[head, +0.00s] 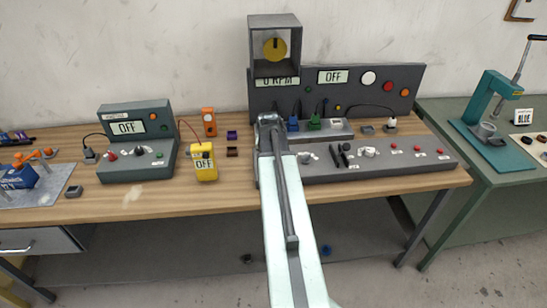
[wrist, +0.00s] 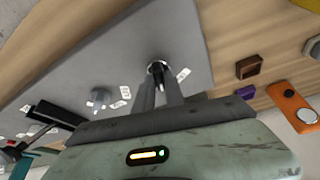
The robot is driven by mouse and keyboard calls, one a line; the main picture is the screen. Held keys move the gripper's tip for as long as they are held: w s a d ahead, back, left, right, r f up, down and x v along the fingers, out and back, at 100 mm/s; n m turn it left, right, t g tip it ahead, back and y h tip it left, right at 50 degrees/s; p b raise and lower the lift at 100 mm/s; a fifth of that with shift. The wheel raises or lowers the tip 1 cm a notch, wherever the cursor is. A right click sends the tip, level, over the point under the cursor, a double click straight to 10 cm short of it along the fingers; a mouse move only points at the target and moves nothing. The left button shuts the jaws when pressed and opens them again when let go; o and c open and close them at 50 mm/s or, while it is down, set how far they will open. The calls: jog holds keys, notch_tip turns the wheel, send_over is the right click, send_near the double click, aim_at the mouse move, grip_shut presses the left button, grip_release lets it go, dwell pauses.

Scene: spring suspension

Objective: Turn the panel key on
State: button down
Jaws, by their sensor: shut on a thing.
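The panel key (wrist: 157,66) is a small dark piece with a pale ring at its base, on the grey sloped panel (wrist: 200,42). In the wrist view my gripper (wrist: 158,78) has both fingertips closed around it, and they partly hide it. In the head view my arm covers the key and the fingertips. The panel's front deck (head: 415,167) shows to the right of my arm. The display on the back board (head: 333,76) reads OFF, and the gauge box reads 0 RPM. Which way the key points is not clear.
A grey knob (head: 306,158), two black levers (head: 343,154) and a white-based knob (head: 370,152) stand right of my arm. A yellow meter (head: 204,163) and an orange device (head: 209,122) are to the left. A grey supply box (head: 137,142) reads OFF.

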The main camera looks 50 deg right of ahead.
jog(key=shift+w+a+m+g, duration=0.15)
jog(key=shift+m+g, duration=0.35)
jog(key=shift+m, duration=1)
jog(key=c, duration=1.4)
grip_release()
jog(key=p+v, duration=0.7)
jog(key=shift+a+r, duration=0.2)
jog(key=shift+r, duration=0.15)
